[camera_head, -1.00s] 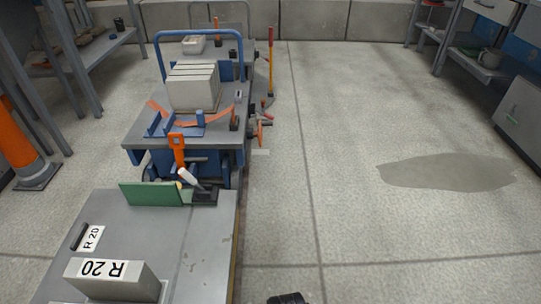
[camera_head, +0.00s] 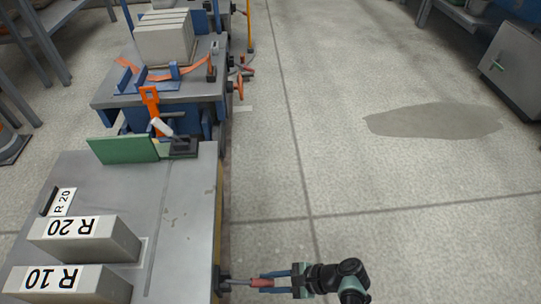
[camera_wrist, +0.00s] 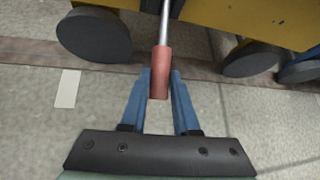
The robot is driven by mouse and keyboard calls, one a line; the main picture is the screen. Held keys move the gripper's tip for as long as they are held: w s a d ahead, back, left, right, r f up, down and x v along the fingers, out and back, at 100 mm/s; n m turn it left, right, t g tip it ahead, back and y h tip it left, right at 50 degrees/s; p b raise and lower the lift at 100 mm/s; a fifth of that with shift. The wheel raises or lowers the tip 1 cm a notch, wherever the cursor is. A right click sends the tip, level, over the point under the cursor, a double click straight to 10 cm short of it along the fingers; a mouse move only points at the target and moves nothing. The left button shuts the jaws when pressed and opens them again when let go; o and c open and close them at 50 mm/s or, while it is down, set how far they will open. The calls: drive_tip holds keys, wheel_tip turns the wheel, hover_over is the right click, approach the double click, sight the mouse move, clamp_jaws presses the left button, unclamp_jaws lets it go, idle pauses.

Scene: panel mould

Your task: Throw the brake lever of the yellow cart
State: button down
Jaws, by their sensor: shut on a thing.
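The brake lever is a grey metal rod with a red grip (camera_head: 237,281), sticking out sideways from the near cart at the bottom of the head view. The red grip also shows in the wrist view (camera_wrist: 160,64), with the rod running up to the yellow cart (camera_wrist: 210,22). My gripper (camera_head: 264,283) has its blue fingers on either side of the end of the red grip and is shut on it, as the wrist view (camera_wrist: 160,84) also shows. The grey top of the yellow cart (camera_head: 185,208) is at lower left; its yellow side is mostly hidden in the head view.
Blocks marked R 20 (camera_head: 84,240) and R 10 (camera_head: 65,285) and a green plate (camera_head: 122,150) are on the cart top. A blue cart (camera_head: 160,95) with blocks stands beyond. Dark wheels (camera_wrist: 93,34) flank the lever. Open floor with a damp patch (camera_head: 435,120) lies right.

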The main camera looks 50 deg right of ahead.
drive_tip(key=shift+w+a+f+t+y+b, duration=0.15)
drive_tip(key=shift+f+t+y+b, duration=0.1)
drive_tip(key=shift+f+b, duration=0.25)
drive_tip(key=shift+w+a+f+t+y+b, duration=0.1)
drive_tip(key=shift+f+t+y+b, duration=0.15)
drive_tip(key=shift+b, duration=0.3)
drive_tip(key=c, duration=0.7)
unclamp_jaws()
drive_tip(key=shift+o, duration=0.2)
drive_tip(key=p+v, duration=0.3)
drive_tip(key=v, duration=1)
